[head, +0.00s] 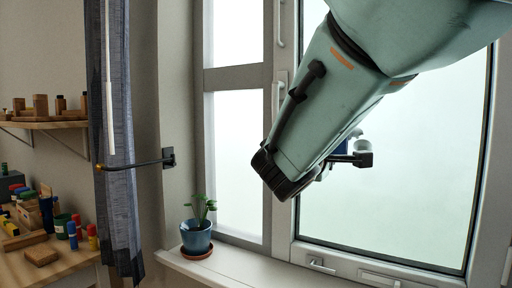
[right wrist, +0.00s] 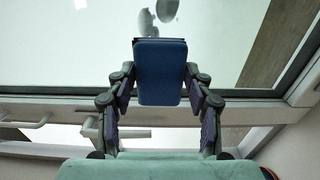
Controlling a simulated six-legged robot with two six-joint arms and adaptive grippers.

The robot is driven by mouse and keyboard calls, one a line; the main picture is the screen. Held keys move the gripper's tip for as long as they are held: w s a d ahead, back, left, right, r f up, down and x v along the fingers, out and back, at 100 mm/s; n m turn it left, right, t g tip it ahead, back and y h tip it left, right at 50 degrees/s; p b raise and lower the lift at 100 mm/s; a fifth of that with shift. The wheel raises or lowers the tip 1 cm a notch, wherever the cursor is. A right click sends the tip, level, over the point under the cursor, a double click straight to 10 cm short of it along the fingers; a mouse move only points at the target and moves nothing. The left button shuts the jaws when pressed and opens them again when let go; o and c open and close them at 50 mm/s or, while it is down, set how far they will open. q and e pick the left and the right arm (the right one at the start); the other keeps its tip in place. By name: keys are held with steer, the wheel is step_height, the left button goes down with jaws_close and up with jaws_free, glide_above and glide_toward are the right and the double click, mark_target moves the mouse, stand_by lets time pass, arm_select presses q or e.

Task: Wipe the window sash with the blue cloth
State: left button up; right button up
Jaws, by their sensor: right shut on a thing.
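The window sash (head: 375,256) is a pale grey frame around a bright pane (head: 390,200) on the right of the head view. My right gripper (right wrist: 160,88) is shut on the blue cloth (right wrist: 160,65), which looks like a flat folded pad held upright between the fingers, in front of the glass. Whether it touches the glass I cannot tell. My left gripper is out of view.
A plant in a blue pot (head: 196,236) stands on the sill (head: 225,262) left of the sash. Shelves with blocks (head: 40,122) are at far left.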

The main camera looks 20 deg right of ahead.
steer(key=v, duration=0.2)
steer(key=shift+s+a+r+p, duration=0.1)
steer(key=shift+s+a+p, duration=0.2)
steer(key=shift+p, duration=0.1)
steer(key=shift+a+r, duration=0.1)
steer(key=shift+a, duration=0.05)
stand_by(0.3)
steer(key=x, duration=0.6)
steer(key=shift+w+d+f, duration=0.15)
steer(key=shift+d+f, duration=0.05)
steer(key=shift+d, duration=0.2)
steer(key=shift+w+d+p, duration=0.35)
steer(key=shift+w+d, duration=0.15)
steer(key=shift+w, duration=0.05)
